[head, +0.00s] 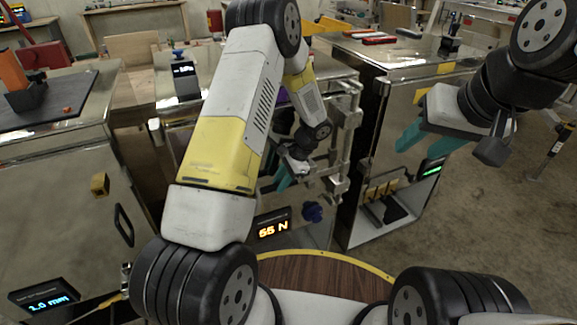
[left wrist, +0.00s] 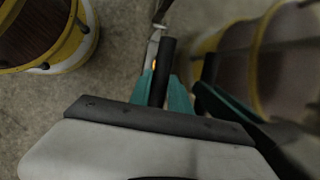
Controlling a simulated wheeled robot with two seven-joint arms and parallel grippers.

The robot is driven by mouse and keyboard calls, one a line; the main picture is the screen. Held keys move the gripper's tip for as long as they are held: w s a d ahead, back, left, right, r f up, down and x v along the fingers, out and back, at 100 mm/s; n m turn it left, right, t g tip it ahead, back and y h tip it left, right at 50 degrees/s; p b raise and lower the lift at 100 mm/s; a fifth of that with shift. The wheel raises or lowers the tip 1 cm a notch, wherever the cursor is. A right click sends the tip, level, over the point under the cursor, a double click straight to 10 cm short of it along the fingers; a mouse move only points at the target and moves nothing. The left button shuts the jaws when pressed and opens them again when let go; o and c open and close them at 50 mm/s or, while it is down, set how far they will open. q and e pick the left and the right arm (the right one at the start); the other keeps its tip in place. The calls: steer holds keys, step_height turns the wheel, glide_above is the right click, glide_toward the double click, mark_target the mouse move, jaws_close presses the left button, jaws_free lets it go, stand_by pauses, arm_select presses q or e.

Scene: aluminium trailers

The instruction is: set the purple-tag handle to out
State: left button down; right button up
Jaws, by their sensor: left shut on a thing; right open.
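My left gripper (head: 285,178) is in front of the middle metal cabinet. Its teal fingers also show in the left wrist view (left wrist: 164,88), shut around a dark cylindrical handle (left wrist: 167,52). A metal piece extends from the handle's far end, with a small orange glow beside it. In the head view the arm and gripper hide most of the handle. A small purple patch (head: 283,96) shows behind my left arm; I cannot tell whether it is the tag. My right gripper (head: 420,138) is open and empty, in front of the right cabinet.
Metal rods (head: 347,130) stand at the middle cabinet's right side. A force display (head: 272,228) reads 55 N, with a dark blue knob (head: 313,212) beside it. The right cabinet (head: 385,90) has an open lower bay. Floor at the right is mostly clear.

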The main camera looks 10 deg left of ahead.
stand_by(0.6)
arm_select(q)
steer(key=s+d+n+g+h, duration=0.1)
steer(key=s+d+n+g, duration=0.1)
steer(key=s+d+n, duration=0.5)
steer(key=s+d+n+g+h, duration=0.15)
steer(key=s+d, duration=0.25)
steer(key=d, duration=0.6)
steer(key=w+d+n+h, duration=0.2)
steer(key=d+n, duration=0.3)
steer(key=d, duration=0.5)
steer(key=w+d+n+h, duration=0.1)
steer(key=w+d+n, duration=0.3)
steer(key=d, duration=0.5)
steer(key=shift+d+n+g+h, duration=0.35)
steer(key=shift+n, duration=0.4)
